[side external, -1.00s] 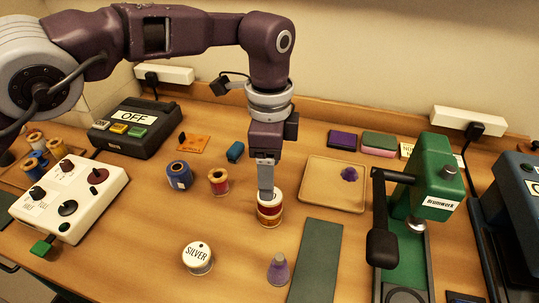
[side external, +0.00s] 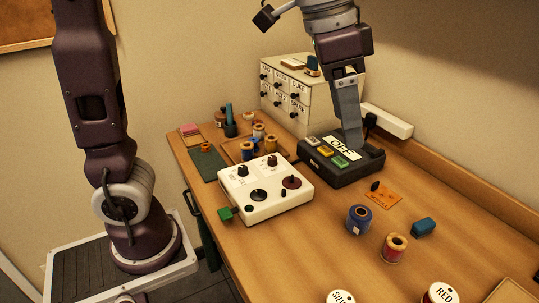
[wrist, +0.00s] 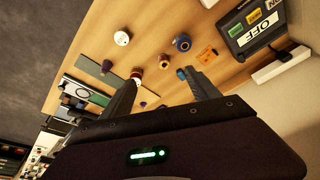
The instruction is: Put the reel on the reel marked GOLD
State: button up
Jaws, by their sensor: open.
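The label GOLD is not readable in either view. A white-topped reel marked RED (side external: 440,294) is cut off at the bottom edge of the side view. In the wrist view, the white-topped reel with red and gold bands (wrist: 137,74) stands upright; I cannot tell there whether it is one reel or two stacked. A white-topped reel marked SILVER (side external: 340,297) is to the left.
Behind my fingers in the side view is the black OFF box (side external: 340,160). A white control box (side external: 265,188), a drawer cabinet (side external: 287,95), a blue block (side external: 424,228) and an orange card (side external: 383,195) are nearby.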

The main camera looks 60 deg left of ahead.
jog(key=s+a+f+n+t, duration=0.1)
jog(key=s+a+f+n, duration=0.2)
jog(key=s, duration=0.5)
jog(key=s+a+f+n+t+y, duration=0.1)
jog(key=s+a+f+n, duration=0.2)
jog(key=s, duration=0.6)
jog(key=shift+a+f+t+y, duration=0.3)
jog(key=shift+a+f+t, duration=0.15)
jog(key=shift+a, duration=0.55)
